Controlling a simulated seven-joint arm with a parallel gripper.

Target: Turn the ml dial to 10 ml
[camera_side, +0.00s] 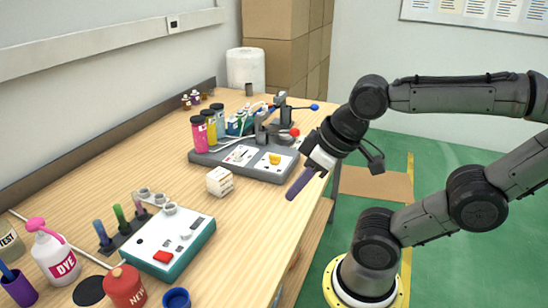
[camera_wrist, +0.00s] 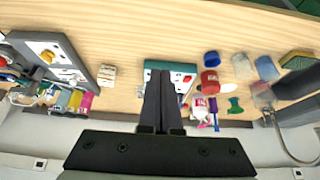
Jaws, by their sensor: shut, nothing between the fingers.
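A grey station (camera_side: 205,158) with two white panels stands mid-table in the side view. Its right panel carries a yellow knob (camera_side: 275,158), and its left panel has a slanted pointer or slot. A teal-edged box (camera_side: 195,245) nearer the camera has a red button (camera_side: 163,256) and a grey knob (camera_side: 186,235). Labels are too small to read, so I cannot tell which knob is the ml dial. My gripper (camera_side: 292,194) is shut and empty, raised by the table's right edge, touching nothing. In the wrist view its fingers (camera_wrist: 161,76) overlap the teal box (camera_wrist: 190,68).
A small white printed block (camera_side: 220,181) sits between station and box. Pink and yellow bottles (camera_side: 200,134) and metal presses (camera_side: 285,110) stand behind the station. A dye bottle (camera_side: 55,255) and red jar (camera_side: 125,287) are at front left. The table's right strip is clear.

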